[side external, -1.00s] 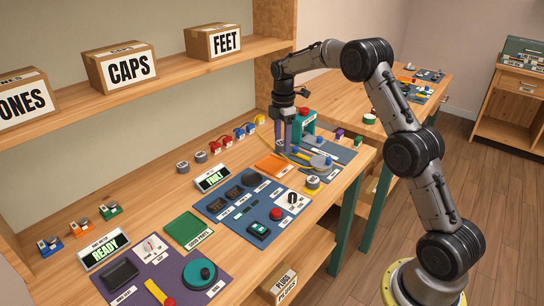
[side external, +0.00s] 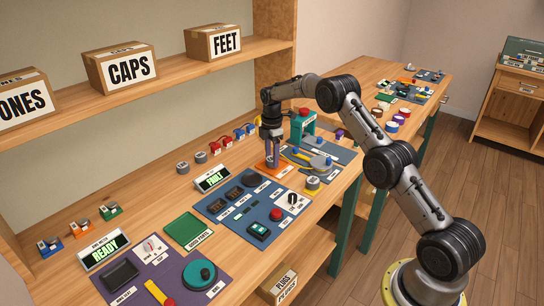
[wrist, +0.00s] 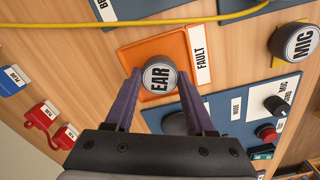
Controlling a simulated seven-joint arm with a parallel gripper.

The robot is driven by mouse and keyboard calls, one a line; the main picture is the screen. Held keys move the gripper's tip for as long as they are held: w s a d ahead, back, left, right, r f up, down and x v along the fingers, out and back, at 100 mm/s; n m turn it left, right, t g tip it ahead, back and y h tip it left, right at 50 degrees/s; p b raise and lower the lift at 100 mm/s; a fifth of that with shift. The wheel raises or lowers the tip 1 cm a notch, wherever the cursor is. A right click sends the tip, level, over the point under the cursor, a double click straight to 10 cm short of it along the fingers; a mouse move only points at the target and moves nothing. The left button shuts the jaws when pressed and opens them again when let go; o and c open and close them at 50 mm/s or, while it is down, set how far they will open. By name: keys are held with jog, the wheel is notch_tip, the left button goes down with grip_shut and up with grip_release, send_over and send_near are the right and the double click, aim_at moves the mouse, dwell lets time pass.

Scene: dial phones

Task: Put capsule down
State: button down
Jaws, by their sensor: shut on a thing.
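My gripper (side external: 272,164) points down at the orange tray (side external: 261,167). It is shut on a round grey capsule with a white EAR label (wrist: 158,77), which sits between the two purple fingers in the wrist view. The orange tray (wrist: 133,57) lies under the capsule there, with a FAULT label (wrist: 199,54) along its right edge. I cannot tell whether the capsule touches the tray floor. In the side view the fingers mostly hide the capsule.
A grey MIC capsule (side external: 312,184) stands right of the tray. A blue mat (side external: 235,220) with parts lies in front. A green tray (side external: 190,231) is to the left. A lit FAULT display (side external: 212,179) and a teal press (side external: 304,122) stand nearby. A yellow cable (wrist: 190,18) runs behind the tray.

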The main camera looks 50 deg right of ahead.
jog(key=shift+f, duration=0.1)
jog(key=shift+c, duration=1.2)
grip_release()
notch_tip(320, 180, up, 12)
jog(key=shift+r, duration=0.2)
jog(key=s+a+r+m+t, duration=0.3)
jog(key=s+a+r+m, duration=0.4)
jog(key=s+a+r, duration=0.9)
jog(key=s+a+f+m+t, duration=0.1)
jog(key=s+f+m, duration=0.1)
jog(key=s, duration=0.6)
jog(key=s+a+f+m, duration=0.1)
jog(key=s+a+m, duration=0.1)
jog(key=s, duration=0.6)
jog(key=s+a+f+m+t, duration=0.1)
jog(key=s+f+m, duration=0.1)
jog(key=s, duration=0.6)
jog(key=shift+s+a+f+t, duration=0.25)
jog(key=shift+s+f+t, duration=0.05)
